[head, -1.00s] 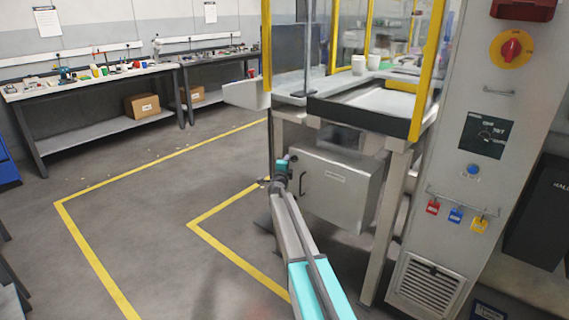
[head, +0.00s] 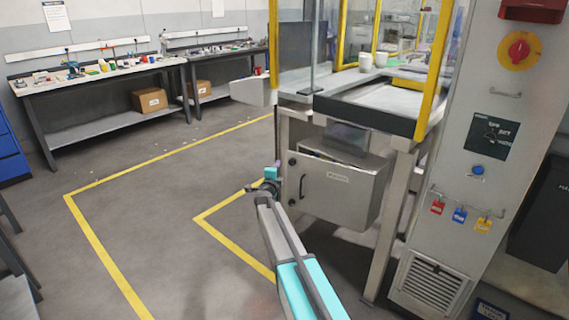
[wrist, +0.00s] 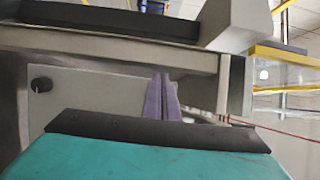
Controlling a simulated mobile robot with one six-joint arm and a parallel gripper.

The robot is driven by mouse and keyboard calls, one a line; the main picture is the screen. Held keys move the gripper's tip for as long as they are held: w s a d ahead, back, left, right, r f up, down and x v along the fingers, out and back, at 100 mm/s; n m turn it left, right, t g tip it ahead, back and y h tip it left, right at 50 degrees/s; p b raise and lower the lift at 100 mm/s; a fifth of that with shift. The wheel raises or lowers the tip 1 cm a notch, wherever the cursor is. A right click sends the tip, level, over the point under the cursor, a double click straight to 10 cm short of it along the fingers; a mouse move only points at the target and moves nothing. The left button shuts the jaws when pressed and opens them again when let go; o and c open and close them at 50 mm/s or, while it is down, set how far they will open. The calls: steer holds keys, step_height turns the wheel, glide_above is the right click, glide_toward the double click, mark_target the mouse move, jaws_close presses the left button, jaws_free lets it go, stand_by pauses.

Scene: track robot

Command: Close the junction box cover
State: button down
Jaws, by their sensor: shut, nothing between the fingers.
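The junction box is a grey metal box hung under the machine table. Its cover (head: 345,192) faces front in the head view, with a dark handle, round dark latches along its left edge and a small label.
The machine table's edge (head: 365,115) overhangs the box. A table leg (head: 392,225) and the control cabinet (head: 470,150) stand to the right. Workbenches (head: 100,85) line the back left. The floor left of the box is open, marked with yellow lines.

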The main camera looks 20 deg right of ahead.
steer(key=shift+s+a, duration=0.45)
steer(key=shift+a, duration=0.4)
steer(key=shift+s+a, duration=0.4)
steer(key=shift+a, duration=0.4)
steer(key=s+a+f+n+g+y, duration=0.2)
steer(key=s+a+f+n+y, duration=0.45)
steer(key=f, duration=0.75)
steer(key=s+a+f+n+g+y, duration=0.2)
steer(key=s+a+f+n+y, duration=0.2)
steer(key=s+a+f+n, duration=0.65)
steer(key=s+a+f+n+g+y, duration=0.1)
steer(key=s+a+f+g, duration=0.15)
steer(key=s+f, duration=0.65)
steer(key=s+a+f+n+g, duration=0.15)
steer(key=s+f+g, duration=0.25)
steer(key=s+f, duration=0.5)
steer(key=s+d+f+n+g+h, duration=0.1)
steer(key=s+g, duration=0.3)
steer(key=s, duration=1.3)
steer(key=s+d+f+n+g+h, duration=0.1)
steer(key=s+d+n+g, duration=0.2)
steer(key=s, duration=1.5)
steer(key=shift+s+d+f+n+g+h, duration=0.2)
steer(key=shift+d+f+n+g+h, duration=0.2)
steer(key=shift+g, duration=0.75)
